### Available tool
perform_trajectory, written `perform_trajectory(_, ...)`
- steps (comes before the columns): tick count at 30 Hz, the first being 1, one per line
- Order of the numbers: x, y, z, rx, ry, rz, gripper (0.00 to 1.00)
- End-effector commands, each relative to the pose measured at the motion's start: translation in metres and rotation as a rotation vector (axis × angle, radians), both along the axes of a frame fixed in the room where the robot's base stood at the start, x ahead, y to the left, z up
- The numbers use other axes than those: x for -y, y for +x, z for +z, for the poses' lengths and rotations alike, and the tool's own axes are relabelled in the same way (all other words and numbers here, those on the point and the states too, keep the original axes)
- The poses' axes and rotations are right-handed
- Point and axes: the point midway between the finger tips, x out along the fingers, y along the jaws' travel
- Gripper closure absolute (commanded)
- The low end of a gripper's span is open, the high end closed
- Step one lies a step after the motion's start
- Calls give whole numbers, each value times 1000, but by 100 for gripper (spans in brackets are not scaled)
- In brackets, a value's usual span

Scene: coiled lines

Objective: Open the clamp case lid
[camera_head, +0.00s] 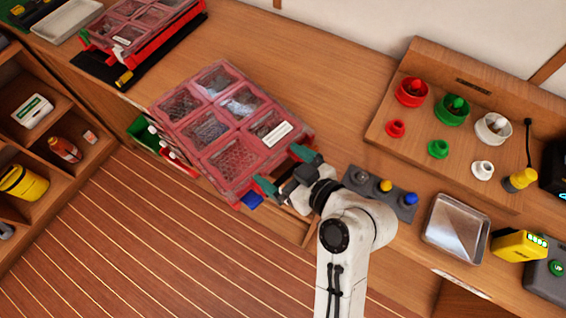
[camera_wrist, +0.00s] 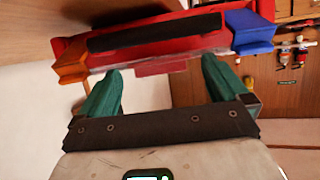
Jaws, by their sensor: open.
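The clamp case (camera_head: 240,190) is red with a clear, divided lid (camera_head: 232,158) that lies flat over several compartments, with a white label at its right. It sits on the wooden bench near the front edge. My gripper (camera_head: 282,170) is open, its two green fingers at the case's right side. In the wrist view, the gripper (camera_wrist: 160,70) points at the case's red side, which has a black handle (camera_wrist: 155,32), an orange latch (camera_wrist: 70,66) at left and a blue latch (camera_wrist: 250,30) at right. Nothing is between the fingers. I cannot tell whether they touch the case.
A second red case (camera_head: 135,32) stands at the back left on a black base. A grey block with coloured knobs (camera_head: 378,192) and a metal tray (camera_head: 456,228) lie right of my gripper. A wooden stand (camera_head: 450,140) holds coloured cups. Bench behind the case is clear.

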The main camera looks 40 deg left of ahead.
Motion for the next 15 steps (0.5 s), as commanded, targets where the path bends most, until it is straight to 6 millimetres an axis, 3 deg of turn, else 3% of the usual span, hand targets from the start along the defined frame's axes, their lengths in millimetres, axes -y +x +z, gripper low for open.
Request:
perform_trajectory(7, -1, 0, -1, 0, -1, 1, 0)
perform_trajectory(15, 0, 0, -1, 0, -1, 1, 26)
